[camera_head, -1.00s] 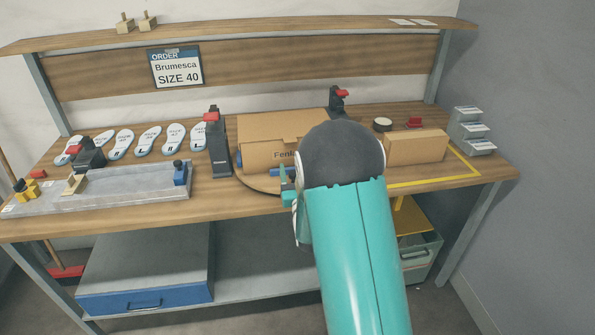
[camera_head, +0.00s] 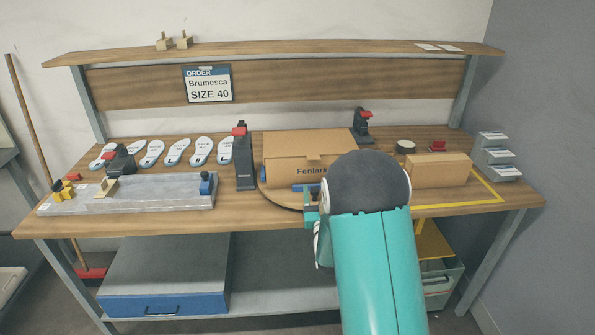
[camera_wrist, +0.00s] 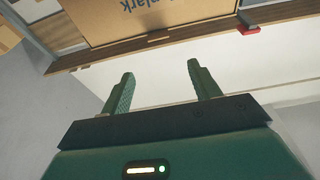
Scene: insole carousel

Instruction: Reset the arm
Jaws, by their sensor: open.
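My gripper (camera_wrist: 160,85) is open in the wrist view, its two green fingers apart with nothing between them. In the head view my teal arm reaches up from the bottom right, and its dark round joint covers part of the workbench (camera_head: 270,216). Only a little of the gripper end shows there, left of the joint, in front of the brown Fenlark carton (camera_head: 300,152). The carton also shows upside down at the top of the wrist view (camera_wrist: 145,18), beyond the fingers and apart from them.
Black clamps with red tips (camera_head: 243,158) flank the carton. A smaller brown box (camera_head: 440,170) sits on the right, near a grey tiered rack (camera_head: 497,157). A shelf (camera_head: 330,50) runs above.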

